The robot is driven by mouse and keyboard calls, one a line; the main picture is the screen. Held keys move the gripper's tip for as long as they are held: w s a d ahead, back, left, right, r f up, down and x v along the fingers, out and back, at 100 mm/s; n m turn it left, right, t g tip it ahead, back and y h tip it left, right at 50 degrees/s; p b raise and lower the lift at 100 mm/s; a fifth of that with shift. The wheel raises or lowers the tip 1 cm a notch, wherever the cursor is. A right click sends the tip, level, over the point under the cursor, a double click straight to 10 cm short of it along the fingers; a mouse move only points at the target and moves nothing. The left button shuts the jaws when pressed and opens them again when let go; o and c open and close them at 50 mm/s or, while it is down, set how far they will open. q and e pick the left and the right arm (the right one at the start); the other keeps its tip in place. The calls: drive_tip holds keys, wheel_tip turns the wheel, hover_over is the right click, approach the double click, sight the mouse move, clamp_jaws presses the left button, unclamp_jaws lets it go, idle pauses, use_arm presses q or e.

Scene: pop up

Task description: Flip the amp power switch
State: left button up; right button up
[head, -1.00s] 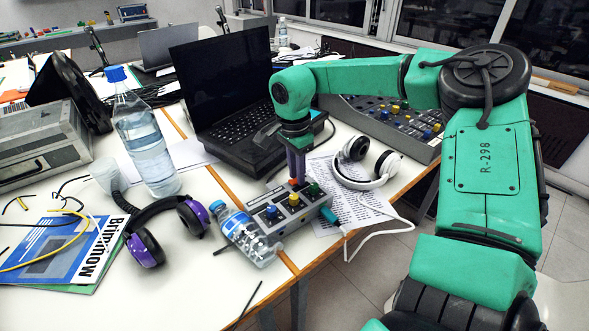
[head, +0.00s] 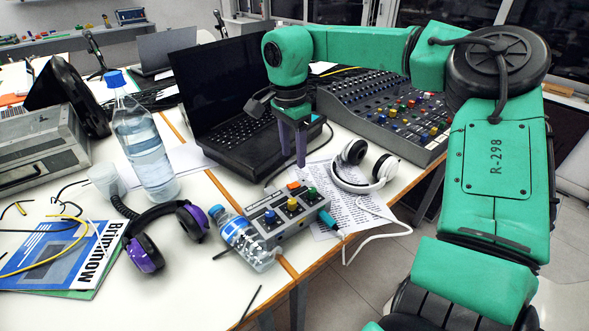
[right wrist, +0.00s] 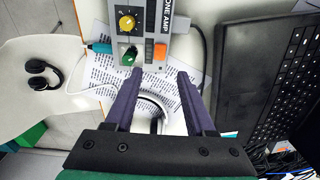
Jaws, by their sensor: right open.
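The amp (head: 287,219) is a small grey box with blue, yellow and green knobs, lying on the table's right part. An orange switch (head: 293,185) stands at its far edge, and this switch (right wrist: 160,51) also shows in the right wrist view beside the green knob (right wrist: 129,55). My right gripper (head: 292,163) is open and empty, held above and just beyond the amp. In the right wrist view its two dark purple fingers (right wrist: 155,90) stand apart, with the amp (right wrist: 143,25) ahead of them. The left gripper is not in view.
White headphones (head: 366,168) and a cable lie right of the amp. A small bottle (head: 243,238) lies against its left side. An open laptop (head: 245,95) stands behind it, with a mixer (head: 395,115) to the right. Purple headphones (head: 160,230) are further left.

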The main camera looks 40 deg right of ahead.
wheel_tip(320, 180, up, 7)
drive_tip(key=shift+a+p, duration=0.25)
drive_tip(key=shift+p, duration=0.1)
drive_tip(key=shift+f, duration=0.1)
